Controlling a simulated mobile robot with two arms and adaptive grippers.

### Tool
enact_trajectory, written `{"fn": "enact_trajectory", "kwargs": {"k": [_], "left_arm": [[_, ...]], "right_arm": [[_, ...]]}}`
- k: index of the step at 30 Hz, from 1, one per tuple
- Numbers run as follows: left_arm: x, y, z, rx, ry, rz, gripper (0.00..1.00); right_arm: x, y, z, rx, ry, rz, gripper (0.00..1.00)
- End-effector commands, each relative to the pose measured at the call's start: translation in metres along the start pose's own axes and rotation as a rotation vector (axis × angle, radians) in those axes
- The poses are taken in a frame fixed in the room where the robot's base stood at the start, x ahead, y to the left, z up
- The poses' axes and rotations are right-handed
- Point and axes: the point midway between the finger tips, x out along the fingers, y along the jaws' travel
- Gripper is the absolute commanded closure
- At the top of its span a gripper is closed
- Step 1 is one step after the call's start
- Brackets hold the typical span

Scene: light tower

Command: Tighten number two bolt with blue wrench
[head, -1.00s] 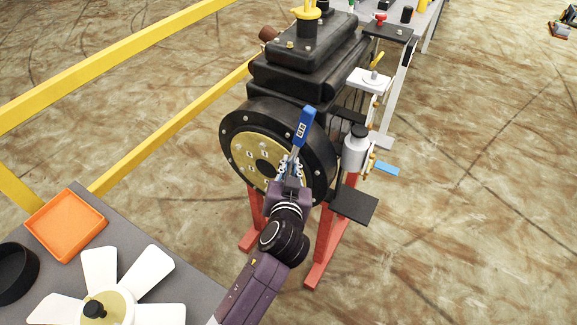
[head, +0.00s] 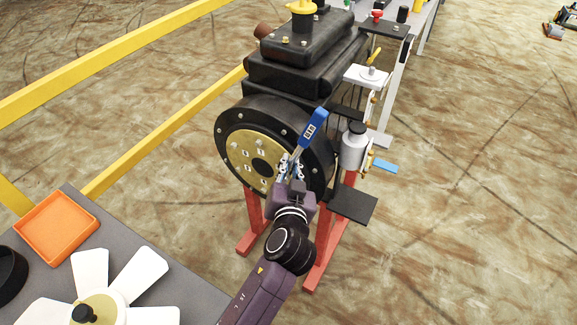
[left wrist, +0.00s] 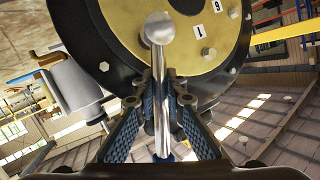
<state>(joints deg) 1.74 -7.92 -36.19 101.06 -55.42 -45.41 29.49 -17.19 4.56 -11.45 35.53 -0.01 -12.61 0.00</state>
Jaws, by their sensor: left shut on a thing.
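The blue wrench (head: 314,126) has a blue handle and a thin metal shaft. My left gripper (head: 291,174) is shut on the shaft, in front of the lower right part of the brass disc (head: 240,151). Small numbered labels and bolts sit on the disc; a "1" label (left wrist: 206,51) is readable there. I cannot tell which bolt is number two or whether the wrench touches one. My right gripper is not in view.
The black engine (head: 295,75) stands on red legs (head: 328,245). A grey cylinder (head: 354,148) and a black plate (head: 354,203) are at its right. An orange tray (head: 57,262) and a white fan (head: 147,268) lie on the grey table. Yellow rails (head: 110,50) run at left.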

Motion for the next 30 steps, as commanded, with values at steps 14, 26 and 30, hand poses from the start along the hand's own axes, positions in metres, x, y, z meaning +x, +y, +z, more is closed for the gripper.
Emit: {"fn": "enact_trajectory", "kwargs": {"k": [14, 26, 30], "left_arm": [[-0.001, 0.006, -0.005, 0.050, 0.036, -0.014, 1.00], [-0.001, 0.007, -0.002, 0.067, 0.049, -0.021, 1.00], [-0.001, 0.009, -0.001, 0.089, 0.065, -0.027, 1.00]], "right_arm": [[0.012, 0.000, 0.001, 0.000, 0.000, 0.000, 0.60], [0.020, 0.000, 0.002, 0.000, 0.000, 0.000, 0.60], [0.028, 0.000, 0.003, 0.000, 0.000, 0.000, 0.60]]}}
